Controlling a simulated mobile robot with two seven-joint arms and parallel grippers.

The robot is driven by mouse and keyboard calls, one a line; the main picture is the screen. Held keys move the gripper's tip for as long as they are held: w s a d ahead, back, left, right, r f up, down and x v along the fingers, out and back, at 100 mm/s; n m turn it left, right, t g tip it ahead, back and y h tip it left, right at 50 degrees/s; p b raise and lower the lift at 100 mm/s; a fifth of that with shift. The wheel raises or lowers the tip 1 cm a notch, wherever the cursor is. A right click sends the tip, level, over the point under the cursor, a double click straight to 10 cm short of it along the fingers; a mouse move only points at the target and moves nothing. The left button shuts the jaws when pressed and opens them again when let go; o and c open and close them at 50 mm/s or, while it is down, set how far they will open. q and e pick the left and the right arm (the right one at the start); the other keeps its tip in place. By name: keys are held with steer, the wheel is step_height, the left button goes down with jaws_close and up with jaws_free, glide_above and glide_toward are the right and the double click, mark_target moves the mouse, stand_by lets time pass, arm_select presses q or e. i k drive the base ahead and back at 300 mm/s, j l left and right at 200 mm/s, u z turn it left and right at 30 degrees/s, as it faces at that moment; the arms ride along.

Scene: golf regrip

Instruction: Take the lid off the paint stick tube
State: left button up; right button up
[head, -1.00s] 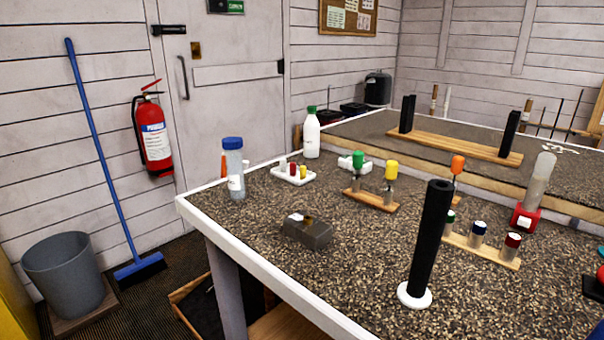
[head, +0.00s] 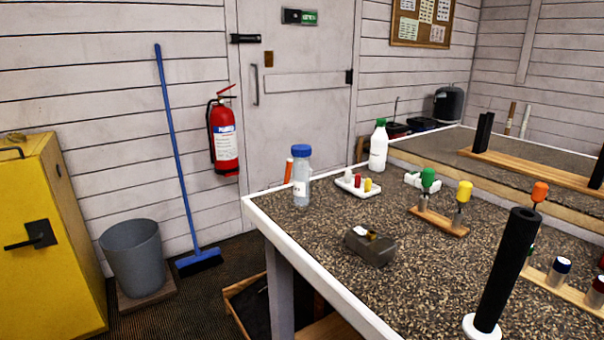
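No label that I can read says which container is the paint stick tube. A clear bottle with a blue lid (head: 301,175) stands upright at the bench's far left corner, its lid on. A white tray (head: 345,187) near it holds short white, red and yellow capped pieces. A wooden rack (head: 552,281) at the right holds small tubes, one with a dark blue top (head: 560,268) and one with a dark red top (head: 597,288), partly cut off by the frame edge. Neither of my grippers is in view.
A black upright cylinder on a white base (head: 508,270) stands at the bench's front right. A grey block (head: 370,247) lies mid-bench. Green and yellow-topped tools stand in a wooden rack (head: 440,221). A bin (head: 133,257), broom (head: 172,140) and yellow cabinet (head: 55,240) are left of the bench.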

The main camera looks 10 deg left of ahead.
mark_target(301, 165)
steer(key=i+j+z, duration=0.25)
steer(key=j+z, duration=0.2)
steer(key=j, duration=0.8)
steer(key=j+z, duration=0.45)
steer(key=j, duration=0.8)
steer(key=i, duration=0.05)
